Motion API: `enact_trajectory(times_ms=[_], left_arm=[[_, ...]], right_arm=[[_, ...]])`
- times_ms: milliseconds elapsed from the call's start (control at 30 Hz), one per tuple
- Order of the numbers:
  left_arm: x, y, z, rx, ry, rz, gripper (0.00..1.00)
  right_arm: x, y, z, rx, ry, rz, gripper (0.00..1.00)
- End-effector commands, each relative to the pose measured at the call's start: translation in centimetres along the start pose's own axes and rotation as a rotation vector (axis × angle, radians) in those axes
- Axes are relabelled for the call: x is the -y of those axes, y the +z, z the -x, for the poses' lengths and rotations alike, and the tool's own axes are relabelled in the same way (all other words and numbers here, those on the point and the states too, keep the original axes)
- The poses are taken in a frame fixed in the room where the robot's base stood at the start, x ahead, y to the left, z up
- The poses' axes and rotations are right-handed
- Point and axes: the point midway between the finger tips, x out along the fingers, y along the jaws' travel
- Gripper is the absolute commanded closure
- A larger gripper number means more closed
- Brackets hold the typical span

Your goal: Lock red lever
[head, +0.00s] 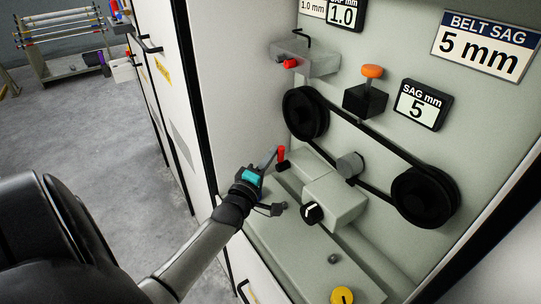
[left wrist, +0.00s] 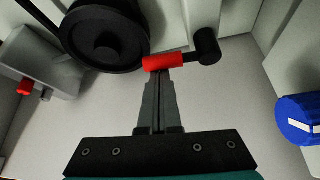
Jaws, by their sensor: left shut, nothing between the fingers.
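The red lever (head: 281,153) stands roughly upright on a dark base inside the open machine cabinet, left of the grey block. In the left wrist view its red handle (left wrist: 163,62) lies almost level and joins a black pivot (left wrist: 205,47) on the right. My left gripper (head: 274,158) is shut and empty, close beside the lever on its left. In the left wrist view its closed fingertips (left wrist: 159,76) are just below the red handle; I cannot tell whether they touch it. My right gripper is not in view.
A belt runs over two black pulleys (head: 305,113) behind the lever. A black knob with a white pointer (head: 312,213) and a yellow knob (head: 342,296) sit nearer me. A blue knob (left wrist: 300,118) shows at right in the wrist view. The cabinet's left wall (head: 235,90) is close.

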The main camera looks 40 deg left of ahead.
Motion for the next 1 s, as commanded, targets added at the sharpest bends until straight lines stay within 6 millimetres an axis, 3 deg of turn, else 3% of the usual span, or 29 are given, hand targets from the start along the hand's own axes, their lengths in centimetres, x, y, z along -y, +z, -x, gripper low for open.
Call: enact_trajectory(times_ms=[267,667,1000], left_arm=[[0.2,0.9,0.5,0.004,0.071,-0.12,1.0],[0.5,2.7,1.5,0.004,0.255,-0.435,1.0],[0.9,3.8,2.2,0.004,0.248,-0.424,1.0]], right_arm=[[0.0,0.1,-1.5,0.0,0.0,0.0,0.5],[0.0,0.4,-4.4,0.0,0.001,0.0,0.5],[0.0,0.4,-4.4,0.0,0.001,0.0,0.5]])
